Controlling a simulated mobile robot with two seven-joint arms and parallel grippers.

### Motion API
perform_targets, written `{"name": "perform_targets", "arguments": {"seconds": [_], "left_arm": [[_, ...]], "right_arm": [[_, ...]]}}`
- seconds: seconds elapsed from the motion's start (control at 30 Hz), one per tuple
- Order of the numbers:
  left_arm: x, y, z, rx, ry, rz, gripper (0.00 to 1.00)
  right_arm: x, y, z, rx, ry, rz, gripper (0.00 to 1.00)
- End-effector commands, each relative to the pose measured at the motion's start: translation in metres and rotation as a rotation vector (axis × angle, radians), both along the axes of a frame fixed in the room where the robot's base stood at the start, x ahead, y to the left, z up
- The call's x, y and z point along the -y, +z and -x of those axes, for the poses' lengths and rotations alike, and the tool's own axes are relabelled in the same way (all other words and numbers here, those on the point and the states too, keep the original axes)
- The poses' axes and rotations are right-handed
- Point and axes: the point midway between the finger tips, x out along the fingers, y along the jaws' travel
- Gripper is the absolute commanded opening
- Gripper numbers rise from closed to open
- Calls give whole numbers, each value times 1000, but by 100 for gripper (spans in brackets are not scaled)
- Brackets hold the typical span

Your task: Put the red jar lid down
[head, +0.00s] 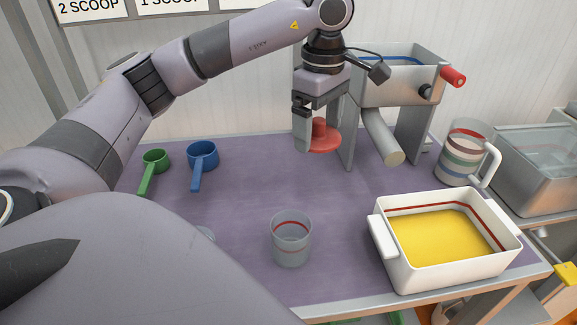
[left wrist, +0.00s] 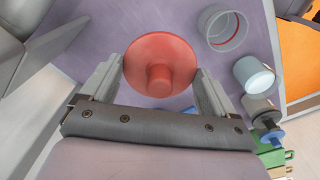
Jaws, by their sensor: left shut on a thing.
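The red jar lid (head: 322,138) is a round disc with a knob, and it also shows in the left wrist view (left wrist: 160,60). My left gripper (head: 318,143) is shut on the lid, with one finger on either side of its rim in the left wrist view. The lid is near the left leg of the grey metal hopper stand, toward the back of the purple table; its exact height above the table is hard to tell. My right gripper is not in view.
A clear cup (head: 291,240) stands at the front middle, left of a white tray (head: 440,277) with yellow contents. The hopper (head: 400,80) and a striped jug (head: 463,150) are at right. Green (head: 155,160) and blue (head: 203,155) scoops lie at left. The table's middle is clear.

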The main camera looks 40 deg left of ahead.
Motion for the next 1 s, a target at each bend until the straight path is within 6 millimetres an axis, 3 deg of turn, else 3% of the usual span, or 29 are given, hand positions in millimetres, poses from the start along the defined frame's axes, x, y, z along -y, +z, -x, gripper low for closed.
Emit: {"name": "perform_targets", "arguments": {"seconds": [0.4, 0.67, 0.77, 1.0], "left_arm": [[-57, 15, -3, 0, 821, 19, 60], [-73, 18, -2, -6, 1066, 24, 60], [-75, 9, -1, -9, 1090, 23, 60], [-74, -44, -1, -11, 1090, 23, 60]], "right_arm": [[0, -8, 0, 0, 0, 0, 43], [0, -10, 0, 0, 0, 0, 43], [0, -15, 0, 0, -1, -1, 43], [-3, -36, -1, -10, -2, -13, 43]]}}
